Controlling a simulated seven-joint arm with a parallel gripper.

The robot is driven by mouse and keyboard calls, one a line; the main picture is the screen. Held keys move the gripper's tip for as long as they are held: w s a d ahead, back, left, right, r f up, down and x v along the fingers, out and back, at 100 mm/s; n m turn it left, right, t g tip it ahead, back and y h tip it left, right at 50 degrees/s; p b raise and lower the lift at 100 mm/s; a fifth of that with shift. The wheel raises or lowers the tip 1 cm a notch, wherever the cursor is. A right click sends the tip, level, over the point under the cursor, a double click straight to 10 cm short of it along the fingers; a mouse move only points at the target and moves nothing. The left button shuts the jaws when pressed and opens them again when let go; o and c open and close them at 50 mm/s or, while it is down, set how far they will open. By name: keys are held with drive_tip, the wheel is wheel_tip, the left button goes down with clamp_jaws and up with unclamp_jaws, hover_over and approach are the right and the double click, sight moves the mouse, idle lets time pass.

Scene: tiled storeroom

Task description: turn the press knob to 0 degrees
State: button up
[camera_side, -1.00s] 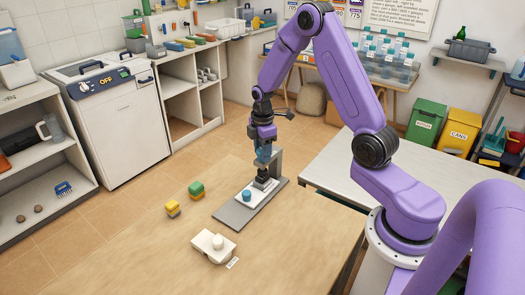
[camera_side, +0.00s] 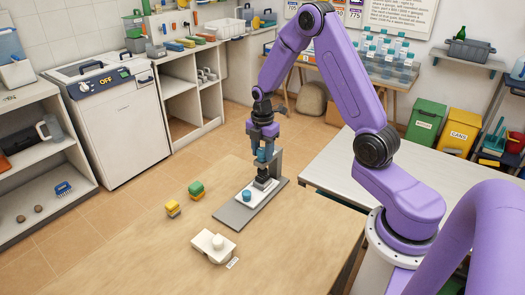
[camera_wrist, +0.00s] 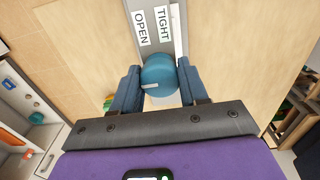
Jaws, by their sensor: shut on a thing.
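The press (camera_side: 277,165) stands on the wooden table with a grey base plate (camera_side: 230,215). Its blue press knob (camera_wrist: 160,72) is on top and shows a small white mark on its lower left side in the wrist view. Labels reading OPEN (camera_wrist: 140,28) and TIGHT (camera_wrist: 163,23) are on the grey base beyond the knob. My gripper (camera_wrist: 157,88) points down over the press, with a blue finger on each side of the knob, shut on it. In the side view the gripper (camera_side: 264,153) partly hides the knob. A blue cylinder (camera_side: 247,196) stands on the press's white plate.
A white block with a round top (camera_side: 213,244) and a small label stands at the table's front.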

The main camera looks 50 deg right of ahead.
sight(262, 150)
drive_tip(key=o, duration=1.1)
drive_tip(key=shift+c, duration=0.2)
wheel_tip(262, 150, up, 18)
drive_tip(key=shift+f, duration=0.25)
